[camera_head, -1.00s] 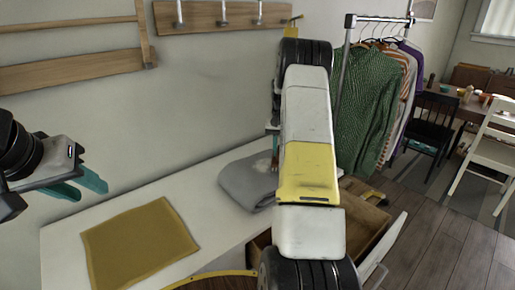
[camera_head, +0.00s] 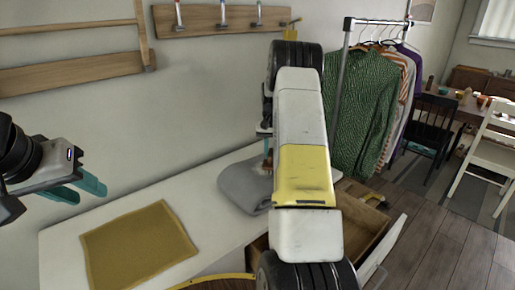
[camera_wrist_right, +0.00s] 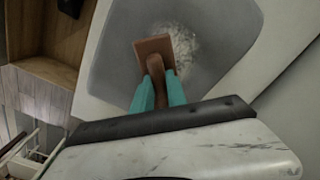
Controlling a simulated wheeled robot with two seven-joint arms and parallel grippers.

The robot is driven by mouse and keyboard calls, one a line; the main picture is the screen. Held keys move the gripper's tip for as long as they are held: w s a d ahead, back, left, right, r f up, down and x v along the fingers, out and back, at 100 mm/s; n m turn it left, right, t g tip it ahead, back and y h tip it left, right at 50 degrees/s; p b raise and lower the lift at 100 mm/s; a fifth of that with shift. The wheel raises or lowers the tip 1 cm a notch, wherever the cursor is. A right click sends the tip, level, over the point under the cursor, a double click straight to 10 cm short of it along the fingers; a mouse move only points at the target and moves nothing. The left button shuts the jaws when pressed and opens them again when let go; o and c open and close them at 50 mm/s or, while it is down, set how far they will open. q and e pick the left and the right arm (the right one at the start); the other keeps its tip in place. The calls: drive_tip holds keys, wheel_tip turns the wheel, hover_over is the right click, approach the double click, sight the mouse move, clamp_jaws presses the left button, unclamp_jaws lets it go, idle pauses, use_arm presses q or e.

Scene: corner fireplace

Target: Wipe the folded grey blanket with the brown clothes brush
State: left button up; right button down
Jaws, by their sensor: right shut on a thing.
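The folded grey blanket (camera_head: 238,186) lies on the white top, partly hidden behind my right arm in the head view. In the right wrist view the blanket (camera_wrist_right: 118,62) carries a pale, dusty patch (camera_wrist_right: 183,48). My right gripper (camera_wrist_right: 160,88) is shut on the handle of the brown clothes brush (camera_wrist_right: 153,47). The brush head is over the blanket at the left part of the patch; I cannot tell whether it touches. In the head view the brush (camera_head: 268,158) shows only as a sliver. My left gripper (camera_head: 85,190) is at the left, apart from the blanket, with its fingers spread slightly.
A mustard cloth (camera_head: 138,245) lies flat on the white top (camera_head: 205,215). An open wooden drawer (camera_head: 362,222) is below at the right. A hook rail (camera_head: 222,17) is on the wall. A clothes rack (camera_head: 345,75) stands behind. The top between cloth and blanket is clear.

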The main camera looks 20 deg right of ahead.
drive_tip(key=shift+s+a+r, duration=0.1)
drive_tip(key=shift+s+a, duration=0.1)
drive_tip(key=shift+a, duration=0.45)
drive_tip(key=shift+s+a+f, duration=0.1)
drive_tip(key=shift+s+a, duration=0.15)
drive_tip(key=shift+a, duration=0.4)
drive_tip(key=shift+s+a+r, duration=0.1)
drive_tip(key=shift+s+a, duration=0.1)
drive_tip(key=shift+a, duration=0.45)
drive_tip(key=shift+a, duration=0.15)
drive_tip(key=shift+s+a, duration=0.25)
drive_tip(key=shift+a, duration=0.55)
drive_tip(key=shift+s+a, duration=0.25)
drive_tip(key=shift+a, duration=0.55)
drive_tip(key=shift+w+a+f, duration=0.15)
drive_tip(key=shift+w, duration=0.25)
drive_tip(key=shift+w+a+f, duration=0.1)
drive_tip(key=shift+w, duration=0.3)
drive_tip(key=shift+w+d+r, duration=0.1)
drive_tip(key=shift+w+d, duration=0.3)
drive_tip(key=shift+d, duration=0.8)
drive_tip(key=shift+w+d, duration=0.35)
drive_tip(key=shift+d, duration=0.9)
drive_tip(key=shift+w+d+r, duration=0.1)
drive_tip(key=shift+w+d, duration=0.3)
drive_tip(key=shift+d, duration=0.8)
